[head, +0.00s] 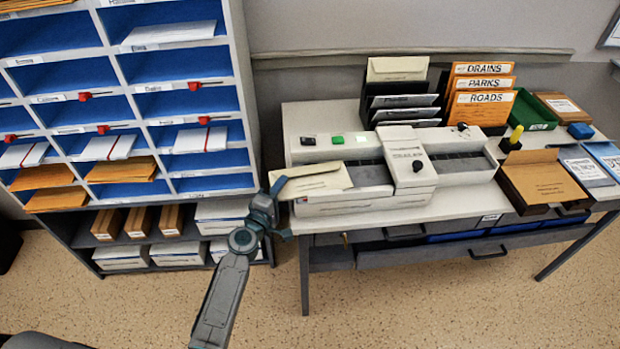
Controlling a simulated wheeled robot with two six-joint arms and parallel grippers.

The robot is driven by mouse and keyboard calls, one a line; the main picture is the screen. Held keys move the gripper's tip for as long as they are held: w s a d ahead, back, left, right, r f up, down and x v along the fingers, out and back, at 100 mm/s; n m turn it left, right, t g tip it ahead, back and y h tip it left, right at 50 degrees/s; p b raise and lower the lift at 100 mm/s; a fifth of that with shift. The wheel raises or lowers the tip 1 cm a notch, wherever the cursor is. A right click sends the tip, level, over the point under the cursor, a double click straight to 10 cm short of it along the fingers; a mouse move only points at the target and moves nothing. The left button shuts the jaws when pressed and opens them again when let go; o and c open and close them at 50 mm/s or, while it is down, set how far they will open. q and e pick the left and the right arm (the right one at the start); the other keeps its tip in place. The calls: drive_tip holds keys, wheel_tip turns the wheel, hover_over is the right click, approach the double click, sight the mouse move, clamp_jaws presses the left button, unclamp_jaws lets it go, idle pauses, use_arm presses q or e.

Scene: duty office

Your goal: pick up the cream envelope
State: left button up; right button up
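A cream envelope (312,182) lies tilted on the left end of the grey-white desk machine (366,206), its left edge sticking out toward my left gripper. Another cream envelope (397,69) stands upright in the dark rack at the back of the desk. My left gripper (277,189) is at the left edge of the envelope on the machine and overlaps its corner in the picture. I cannot tell whether its fingers are apart, touch the envelope or hold it. My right gripper is out of view.
A pigeonhole unit (241,70) with blue compartments stands left of the desk (468,202). Orange folders (482,98), a green tray (532,111) and a brown box (545,181) crowd the desk's right side. The speckled floor (400,305) in front is clear.

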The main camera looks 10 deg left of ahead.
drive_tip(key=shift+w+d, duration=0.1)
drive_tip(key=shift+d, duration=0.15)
use_arm(q)
clamp_jaws()
drive_tip(key=shift+r, duration=0.15)
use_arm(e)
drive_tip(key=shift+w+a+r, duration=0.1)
use_arm(q)
drive_tip(key=shift+r, duration=0.25)
wheel_tip(320, 180, up, 3)
drive_tip(key=shift+r+p, duration=0.15)
drive_tip(key=shift+p, duration=1.1)
drive_tip(key=s+d+r+b, duration=0.1)
drive_tip(key=s+d+b, duration=0.2)
drive_tip(key=s, duration=1.2)
drive_tip(key=shift+s+d, duration=0.15)
drive_tip(key=shift+d, duration=0.6)
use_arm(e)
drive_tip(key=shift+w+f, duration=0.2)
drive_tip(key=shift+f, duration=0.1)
